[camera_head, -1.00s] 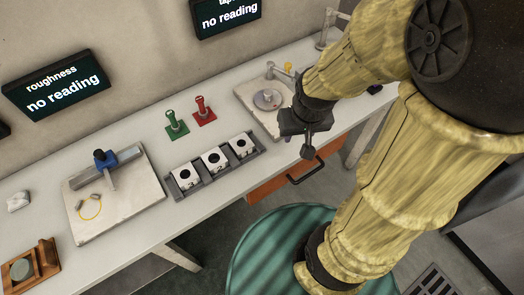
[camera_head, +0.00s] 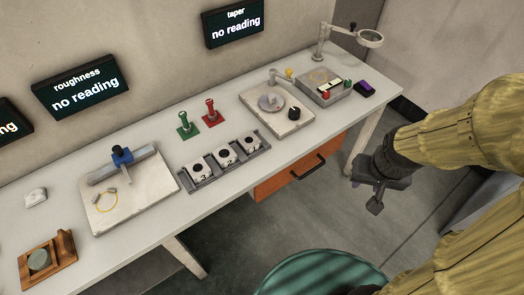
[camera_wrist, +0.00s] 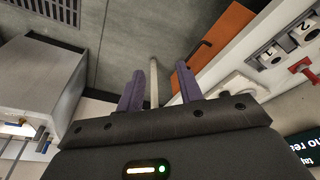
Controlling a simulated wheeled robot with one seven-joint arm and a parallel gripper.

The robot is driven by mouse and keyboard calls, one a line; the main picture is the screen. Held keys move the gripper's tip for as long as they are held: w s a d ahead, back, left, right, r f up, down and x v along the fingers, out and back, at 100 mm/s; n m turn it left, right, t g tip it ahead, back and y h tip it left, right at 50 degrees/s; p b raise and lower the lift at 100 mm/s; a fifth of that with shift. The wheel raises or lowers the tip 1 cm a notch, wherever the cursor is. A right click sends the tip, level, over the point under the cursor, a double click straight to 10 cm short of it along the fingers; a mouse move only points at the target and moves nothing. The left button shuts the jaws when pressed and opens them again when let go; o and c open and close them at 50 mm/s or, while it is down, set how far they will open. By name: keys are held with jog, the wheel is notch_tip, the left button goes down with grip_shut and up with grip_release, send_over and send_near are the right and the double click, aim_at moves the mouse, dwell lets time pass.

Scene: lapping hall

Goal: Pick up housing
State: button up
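Three white block housings with dark round bores sit in a row in a grey tray (camera_head: 225,173) on the bench. They are the left housing marked 3 (camera_head: 198,168), the middle housing marked 2 (camera_head: 225,156) and the right housing marked 1 (camera_head: 249,145). Housings 1 (camera_wrist: 270,55) and 2 (camera_wrist: 304,31) also show at the upper right of the wrist view. My gripper (camera_head: 376,200) is off the bench's front, right of the tray. In the wrist view its two purple fingers (camera_wrist: 160,70) stand apart with nothing held between them.
A green plug gauge (camera_head: 187,127) and a red one (camera_head: 212,115) stand behind the tray. A plate with a blue-topped fixture (camera_head: 122,157) lies left, a plate with a disc (camera_head: 271,103) right. An orange drawer (camera_head: 298,170) hangs below the bench. A green round surface (camera_head: 325,275) is in front.

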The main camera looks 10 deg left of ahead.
jog(key=shift+s, duration=0.55)
jog(key=o, duration=0.5)
jog(key=shift+w+f, duration=0.15)
jog(key=shift+w, duration=0.15)
jog(key=o, duration=0.5)
jog(key=w+f+t+b, duration=0.1)
jog(key=b, duration=0.1)
jog(key=w+a+f+n+t+b, duration=0.1)
jog(key=w+f+b, duration=0.1)
jog(key=w+f+t+b, duration=0.1)
jog(key=w+f+b, duration=0.1)
jog(key=shift+w+a+f+n+b, duration=0.2)
jog(key=shift+a+n+b, duration=0.1)
jog(key=shift+n+b, duration=0.1)
jog(key=shift+o, duration=0.2)
jog(key=w+a+f+n+t+y+b, duration=0.1)
jog(key=w+a+f+n+y+b, duration=0.1)
jog(key=a+b, duration=0.5)
jog(key=w+a+f+n+t+y+b, duration=0.1)
jog(key=a+f+n+y+b, duration=0.3)
jog(key=a, duration=0.8)
jog(key=n+t+y+b, duration=0.1)
jog(key=n+y+b, duration=0.1)
jog(key=y+b, duration=0.1)
jog(key=shift+w+a+y, duration=0.15)
jog(key=shift+w+y, duration=0.25)
jog(key=shift+y, duration=0.2)
jog(key=shift+a, duration=0.1)
